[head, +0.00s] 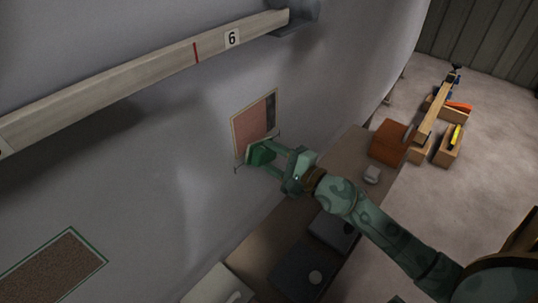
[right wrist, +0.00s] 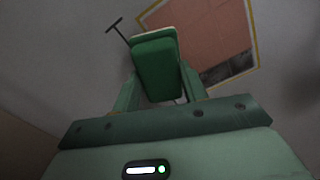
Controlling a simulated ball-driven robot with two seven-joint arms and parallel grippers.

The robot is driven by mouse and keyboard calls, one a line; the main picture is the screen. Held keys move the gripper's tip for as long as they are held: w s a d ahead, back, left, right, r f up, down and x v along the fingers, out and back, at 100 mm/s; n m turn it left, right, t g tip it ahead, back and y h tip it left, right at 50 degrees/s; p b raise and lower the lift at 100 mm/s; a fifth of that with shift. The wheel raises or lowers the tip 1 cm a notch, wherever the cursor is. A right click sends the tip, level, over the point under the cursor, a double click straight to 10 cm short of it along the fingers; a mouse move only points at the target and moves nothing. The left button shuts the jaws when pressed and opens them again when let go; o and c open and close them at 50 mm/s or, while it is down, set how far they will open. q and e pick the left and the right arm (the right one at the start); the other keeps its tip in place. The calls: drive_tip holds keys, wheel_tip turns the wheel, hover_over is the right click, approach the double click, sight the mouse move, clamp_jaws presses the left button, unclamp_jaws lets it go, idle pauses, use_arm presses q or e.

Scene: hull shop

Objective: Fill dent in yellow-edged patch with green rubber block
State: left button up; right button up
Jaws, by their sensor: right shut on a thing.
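The yellow-edged patch (head: 250,124) is on the grey hull wall, mostly pinkish with a dark area at its upper right. It also shows in the right wrist view (right wrist: 200,30), with a dark area along its lower right. My right gripper (head: 262,153) is at the patch's lower edge, shut on the green rubber block. The block (right wrist: 157,72) sits between the fingers, with a pale strip at its far end, and overlaps the patch's edge in the wrist view. I cannot tell whether the block touches the wall. My left gripper is not in view.
A wooden rail (head: 140,78) marked 6 crosses the hull above. A green-edged brown patch (head: 52,268) is at lower left. Below my right arm is a bench (head: 262,238) with dark pads (head: 296,272) and an orange-brown box (head: 388,142). A wooden rack (head: 432,115) stands on the floor.

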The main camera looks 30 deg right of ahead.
drive_tip(key=shift+d, duration=0.15)
drive_tip(key=d+b, duration=0.1)
drive_tip(key=w+d, duration=0.1)
drive_tip(key=d, duration=0.1)
drive_tip(key=shift+r+b, duration=0.1)
drive_tip(key=shift+b, duration=0.25)
drive_tip(key=shift+s+a, duration=0.1)
drive_tip(key=shift+w+a, duration=0.15)
drive_tip(key=shift+w, duration=0.45)
idle(0.4)
